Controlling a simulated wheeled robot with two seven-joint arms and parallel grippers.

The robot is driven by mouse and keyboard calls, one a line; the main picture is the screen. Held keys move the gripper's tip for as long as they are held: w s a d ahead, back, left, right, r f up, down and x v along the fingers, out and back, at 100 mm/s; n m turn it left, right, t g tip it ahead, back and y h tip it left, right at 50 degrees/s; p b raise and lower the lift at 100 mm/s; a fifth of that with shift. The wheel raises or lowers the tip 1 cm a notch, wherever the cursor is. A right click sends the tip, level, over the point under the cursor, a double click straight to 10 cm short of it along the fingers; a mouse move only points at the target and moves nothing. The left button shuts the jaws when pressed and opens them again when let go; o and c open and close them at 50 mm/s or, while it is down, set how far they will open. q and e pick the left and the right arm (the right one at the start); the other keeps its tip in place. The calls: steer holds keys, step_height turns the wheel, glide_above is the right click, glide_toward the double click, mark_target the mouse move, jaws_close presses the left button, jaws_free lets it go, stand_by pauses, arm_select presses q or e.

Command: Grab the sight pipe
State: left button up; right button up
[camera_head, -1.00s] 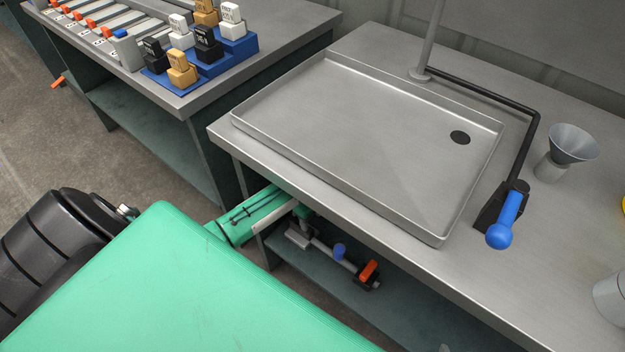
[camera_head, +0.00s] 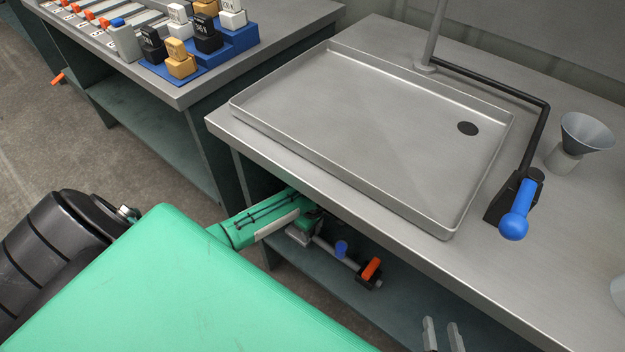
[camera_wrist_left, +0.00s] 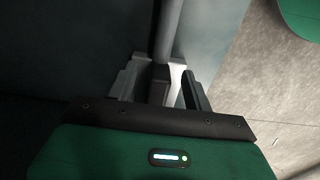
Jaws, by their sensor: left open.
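A grey pipe (camera_head: 335,255), likely the sight pipe, runs low under the bench, with a blue knob (camera_head: 341,249) and an orange handle (camera_head: 371,269) along it. My left arm reaches under the bench edge, and its gripper is mostly hidden there in the head view. In the left wrist view my left gripper (camera_wrist_left: 158,88) is open, with a grey bar (camera_wrist_left: 168,30) running down toward the space between its fingers. Contact cannot be told. The two grey fingertips of my right gripper (camera_head: 443,336) stand apart and empty at the bottom of the head view.
The bench carries a shallow metal tray (camera_head: 340,180), a black pipe with a blue handle (camera_head: 516,210) and a grey funnel (camera_head: 587,132). The bench edge overhangs my left gripper. A second table with blocks on a blue stand (camera_head: 240,45) is at the upper left.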

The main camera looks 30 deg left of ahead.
arm_select(q)
steer(key=shift+f, duration=0.25)
jaws_close()
steer(key=shift+r, duration=0.1)
